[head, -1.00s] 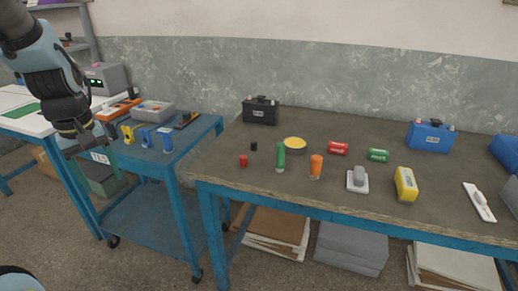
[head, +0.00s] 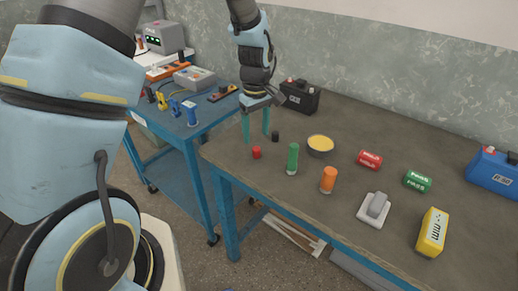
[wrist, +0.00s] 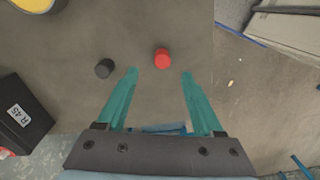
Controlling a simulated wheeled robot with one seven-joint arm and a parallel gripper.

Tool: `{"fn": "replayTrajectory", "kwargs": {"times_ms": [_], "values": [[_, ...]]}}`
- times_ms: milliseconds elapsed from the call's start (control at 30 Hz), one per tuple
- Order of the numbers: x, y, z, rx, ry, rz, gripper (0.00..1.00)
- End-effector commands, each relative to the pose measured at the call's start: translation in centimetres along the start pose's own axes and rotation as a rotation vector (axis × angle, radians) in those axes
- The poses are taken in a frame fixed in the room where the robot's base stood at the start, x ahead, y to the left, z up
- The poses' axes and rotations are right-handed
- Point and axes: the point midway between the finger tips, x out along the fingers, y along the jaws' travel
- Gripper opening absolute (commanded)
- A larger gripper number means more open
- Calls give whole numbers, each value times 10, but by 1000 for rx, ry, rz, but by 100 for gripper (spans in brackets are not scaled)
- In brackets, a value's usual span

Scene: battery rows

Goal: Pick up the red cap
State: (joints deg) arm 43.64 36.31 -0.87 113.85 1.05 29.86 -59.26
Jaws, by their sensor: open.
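The red cap (head: 256,152) stands on the brown table near its left front edge. In the wrist view the red cap (wrist: 162,58) lies just ahead of the fingertips, between their lines and nearer the right one. My gripper (head: 256,138) is open and empty, pointing down over the left end of the table. Its two teal fingers (wrist: 160,75) are spread apart in the wrist view. A black cap (head: 275,136) stands close by, and in the wrist view the black cap (wrist: 104,68) is just left of the left fingertip.
A green battery (head: 292,158), an orange battery (head: 328,180) and a bowl with yellow contents (head: 320,146) stand to the right. A black car battery (head: 300,97) is behind my gripper. A blue cart (head: 205,127) stands left.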

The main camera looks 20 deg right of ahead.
Motion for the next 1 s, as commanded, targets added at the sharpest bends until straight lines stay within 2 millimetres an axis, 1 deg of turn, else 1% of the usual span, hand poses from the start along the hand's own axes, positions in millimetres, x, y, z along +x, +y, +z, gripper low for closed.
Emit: {"fn": "replayTrajectory", "kwargs": {"times_ms": [100, 267, 500, 600, 700, 867, 900, 1000], "values": [[9, -1, 0, -1, -1, -1, 69], [19, -2, 2, -1, -2, -2, 69], [50, -3, 4, -2, -2, -2, 69], [59, -3, 4, -1, -1, -1, 69], [62, -2, 4, 0, 0, 1, 69], [63, -2, 4, 0, 0, 1, 69], [63, -2, 4, 0, 0, 1, 68], [63, -2, 4, 0, 0, 1, 56]]}}
